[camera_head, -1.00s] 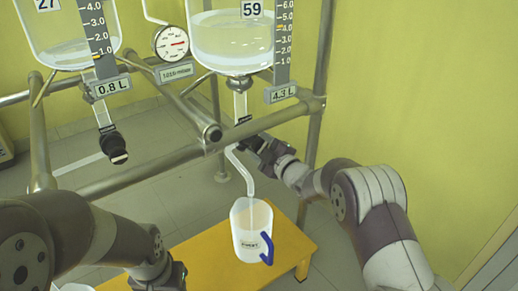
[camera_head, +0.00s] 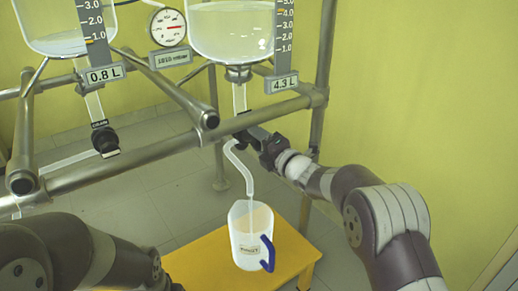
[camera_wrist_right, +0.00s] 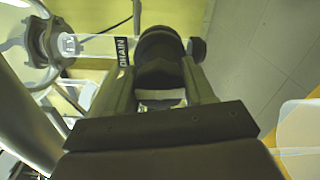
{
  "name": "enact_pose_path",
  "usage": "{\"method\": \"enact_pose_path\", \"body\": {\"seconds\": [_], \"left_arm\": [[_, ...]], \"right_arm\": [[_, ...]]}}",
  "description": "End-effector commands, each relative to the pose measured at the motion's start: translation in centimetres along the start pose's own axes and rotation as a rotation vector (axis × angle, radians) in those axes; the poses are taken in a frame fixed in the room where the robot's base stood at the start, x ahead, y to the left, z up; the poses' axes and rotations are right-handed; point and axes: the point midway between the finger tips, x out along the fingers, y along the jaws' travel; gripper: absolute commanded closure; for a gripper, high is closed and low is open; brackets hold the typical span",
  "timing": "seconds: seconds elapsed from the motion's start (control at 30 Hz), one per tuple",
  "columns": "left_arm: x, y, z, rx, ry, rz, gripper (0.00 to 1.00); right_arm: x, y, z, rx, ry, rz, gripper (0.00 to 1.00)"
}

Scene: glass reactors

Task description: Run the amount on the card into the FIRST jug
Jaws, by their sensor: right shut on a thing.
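The jug stands upright on a yellow stool (camera_head: 205,262). My right gripper (camera_head: 258,143) is shut on the black drain knob under this vessel; the knob (camera_wrist_right: 160,50) shows between the fingers in the right wrist view. My left gripper is below the picture. No card is readable.
A round pressure gauge (camera_head: 167,27) sits between the vessels. Metal frame rails (camera_head: 150,165) cross in front of the floor. The stool's right end is bare.

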Motion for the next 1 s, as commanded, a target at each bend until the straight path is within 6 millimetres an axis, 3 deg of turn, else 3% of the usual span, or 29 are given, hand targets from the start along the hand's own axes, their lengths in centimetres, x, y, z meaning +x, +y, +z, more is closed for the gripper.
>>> {"method": "enact_pose_path", "body": {"seconds": [0.3, 0.9, 0.93, 1.0], "left_arm": [[1.7, 0.0, 0.2, 0.0, 0.0, 0.0, 0.57], [1.9, 0.0, 0.2, 0.0, 0.0, 0.0, 0.57], [1.9, 0.0, 0.2, 0.0, 0.0, 0.0, 0.57], [1.9, 0.0, 0.2, 0.0, 0.0, 0.0, 0.57]], "right_arm": [[0.0, -0.4, -0.1, -0.131, 0.0, -0.005, 0.78], [0.0, -0.2, 0.0, -0.165, 0.0, -0.004, 0.78], [0.0, -0.2, 0.0, -0.165, 0.0, -0.004, 0.41], [0.0, -0.2, 0.0, -0.165, 0.0, -0.004, 0.22]]}}
